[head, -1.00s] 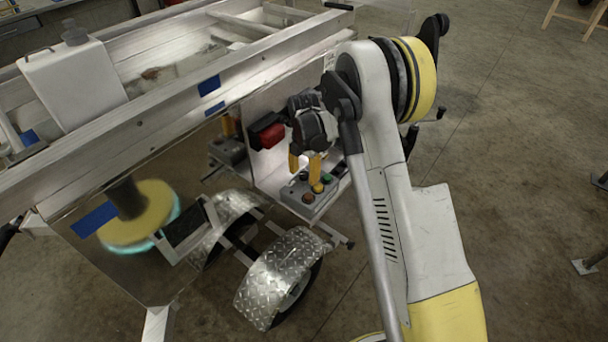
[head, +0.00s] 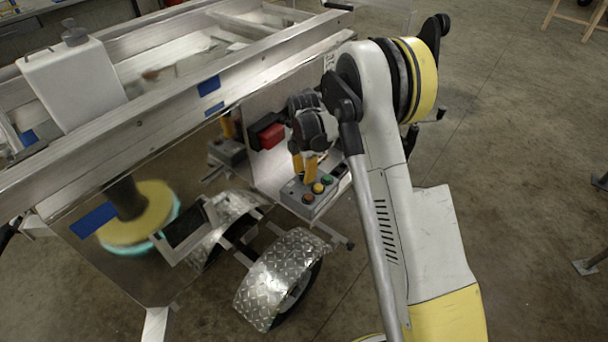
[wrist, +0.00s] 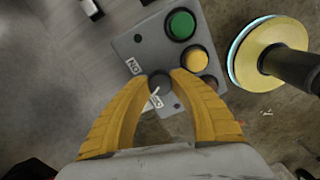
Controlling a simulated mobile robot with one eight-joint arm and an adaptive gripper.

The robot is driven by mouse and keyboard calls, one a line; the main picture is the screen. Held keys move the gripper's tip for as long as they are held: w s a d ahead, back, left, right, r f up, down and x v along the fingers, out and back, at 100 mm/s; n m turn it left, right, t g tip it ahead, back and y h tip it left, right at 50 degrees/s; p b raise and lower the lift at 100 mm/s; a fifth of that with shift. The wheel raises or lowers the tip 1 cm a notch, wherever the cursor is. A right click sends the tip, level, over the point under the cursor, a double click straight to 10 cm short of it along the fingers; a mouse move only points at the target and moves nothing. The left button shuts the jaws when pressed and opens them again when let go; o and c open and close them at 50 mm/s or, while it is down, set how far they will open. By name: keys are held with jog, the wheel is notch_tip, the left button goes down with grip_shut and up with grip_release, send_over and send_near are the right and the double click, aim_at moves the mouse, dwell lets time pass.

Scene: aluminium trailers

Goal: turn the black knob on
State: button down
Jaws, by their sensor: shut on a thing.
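The black knob (wrist: 159,84) is in the wrist view, on the face of a grey control box (wrist: 145,45), with a white mark on it. My gripper (wrist: 161,74) has its two yellow fingers on either side of the knob, shut on it. An "ON" label (wrist: 133,66) shows left of the knob, upside down in the picture. In the head view my gripper (head: 304,179) points down at the control box (head: 326,204) and the knob is hidden.
A green button (wrist: 180,24) and a yellow button (wrist: 196,60) sit near the knob. A red box (head: 271,135) is on the trailer panel. A yellow disc (head: 155,210) reflects in the shiny trailer side. A trailer wheel's fender (head: 270,285) stands below the control box.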

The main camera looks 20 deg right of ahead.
aim_at(304, 174)
jog(key=m, duration=1.1)
jog(key=shift+m+b, duration=0.3)
jog(key=shift+m, duration=1.4)
jog(key=c, duration=1.1)
grip_release()
jog(key=shift+o, duration=0.2)
notch_tip(304, 174, up, 12)
